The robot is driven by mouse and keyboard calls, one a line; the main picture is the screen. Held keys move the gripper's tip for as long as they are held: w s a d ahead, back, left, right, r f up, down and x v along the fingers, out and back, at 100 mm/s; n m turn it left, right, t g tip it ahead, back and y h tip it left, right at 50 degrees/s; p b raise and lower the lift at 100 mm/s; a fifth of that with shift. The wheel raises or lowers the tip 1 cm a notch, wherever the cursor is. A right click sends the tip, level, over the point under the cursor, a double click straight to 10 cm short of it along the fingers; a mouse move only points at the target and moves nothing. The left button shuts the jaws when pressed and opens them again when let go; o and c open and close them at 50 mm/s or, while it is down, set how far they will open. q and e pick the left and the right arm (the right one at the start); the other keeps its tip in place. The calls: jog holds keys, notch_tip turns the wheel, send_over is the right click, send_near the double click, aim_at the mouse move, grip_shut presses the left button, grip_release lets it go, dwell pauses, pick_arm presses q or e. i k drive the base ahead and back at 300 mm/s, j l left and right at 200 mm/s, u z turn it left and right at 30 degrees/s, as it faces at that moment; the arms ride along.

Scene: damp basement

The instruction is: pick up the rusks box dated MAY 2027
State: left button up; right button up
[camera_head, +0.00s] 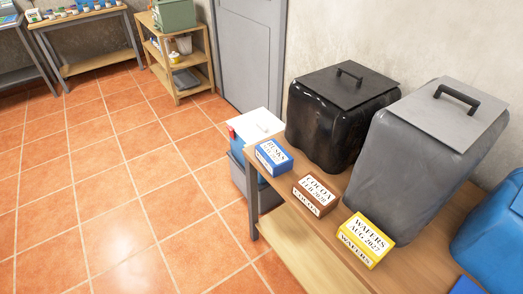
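A blue box (273,157) with a white top label reading RUSKS lies near the left end of the wooden table (316,237). The date line under the word is too small to read surely. To its right is a brown box (315,193) labelled COCOA with a date that seems to read FEB 2028. Further right is a yellow box (366,239) labelled WAFERS AUG 2027. Neither of my grippers is in view.
A black lidded bin (328,120) and a grey lidded bin (415,165) stand behind the boxes. A blue object (495,235) is cut off at right. A white-lidded container (255,125) stands beyond the table's left end. Tiled floor (140,215) at left is clear.

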aim_at(276, 161)
jog(key=i+j+z, duration=0.1)
jog(key=j, duration=0.25)
jog(key=i+j, duration=0.3)
jog(key=i+j+z, duration=0.15)
jog(key=j, duration=0.2)
